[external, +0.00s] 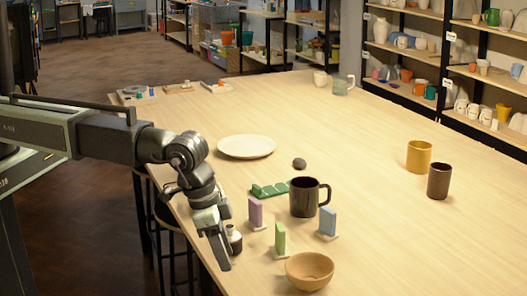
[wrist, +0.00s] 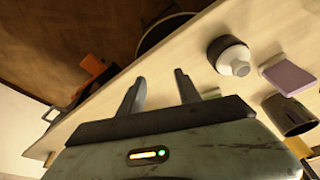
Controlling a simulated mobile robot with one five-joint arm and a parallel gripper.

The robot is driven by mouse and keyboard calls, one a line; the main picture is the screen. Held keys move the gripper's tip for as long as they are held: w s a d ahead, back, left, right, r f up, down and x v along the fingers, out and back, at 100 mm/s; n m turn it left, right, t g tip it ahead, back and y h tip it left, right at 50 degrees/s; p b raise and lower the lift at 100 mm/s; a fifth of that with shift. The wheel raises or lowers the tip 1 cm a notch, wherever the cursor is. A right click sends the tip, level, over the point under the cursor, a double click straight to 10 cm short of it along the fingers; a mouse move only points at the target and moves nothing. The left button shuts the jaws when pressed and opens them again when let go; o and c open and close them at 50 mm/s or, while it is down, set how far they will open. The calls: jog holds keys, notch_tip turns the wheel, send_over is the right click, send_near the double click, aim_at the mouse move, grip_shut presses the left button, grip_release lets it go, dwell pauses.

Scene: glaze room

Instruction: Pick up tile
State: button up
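Three small tiles stand upright on pale bases on the table: a purple tile (external: 255,212), a green tile (external: 280,238) and a blue tile (external: 328,222). The purple tile also shows at the right of the wrist view (wrist: 288,76). My gripper (wrist: 160,88) is open, with nothing between its two fingers. In the external view my gripper (external: 219,250) points down at the table's left edge, left of the purple and green tiles and apart from them. A bit of green shows beyond the right finger in the wrist view, too hidden to identify.
A dark bottle with a pale top (wrist: 233,56) stands close beside my gripper. A dark mug (external: 304,197), a wooden bowl (external: 309,271) and a green ridged piece (external: 268,189) surround the tiles. A white plate (external: 246,146) and grey stone (external: 299,163) lie farther back. The table's right is mostly clear.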

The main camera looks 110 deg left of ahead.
aim_at(255, 213)
jog(key=a+r+m+g+p, duration=0.1)
jog(key=a+m, duration=0.3)
jog(key=a, duration=0.4)
jog(key=s+a+r+m+g+p, duration=0.1)
jog(key=a+m, duration=0.3)
jog(key=a, duration=0.4)
jog(key=a+r+m+h+p, duration=0.1)
jog(key=a+r+m+p, duration=0.1)
jog(key=a, duration=0.6)
jog(key=shift+s+r+m+g+p, duration=0.4)
jog(key=shift+m+p, duration=0.15)
jog(key=shift+m, duration=0.45)
notch_tip(255, 213, down, 8)
jog(key=b, duration=0.8)
jog(key=shift+s+d+f, duration=0.1)
jog(key=shift+r, duration=0.2)
grip_shut()
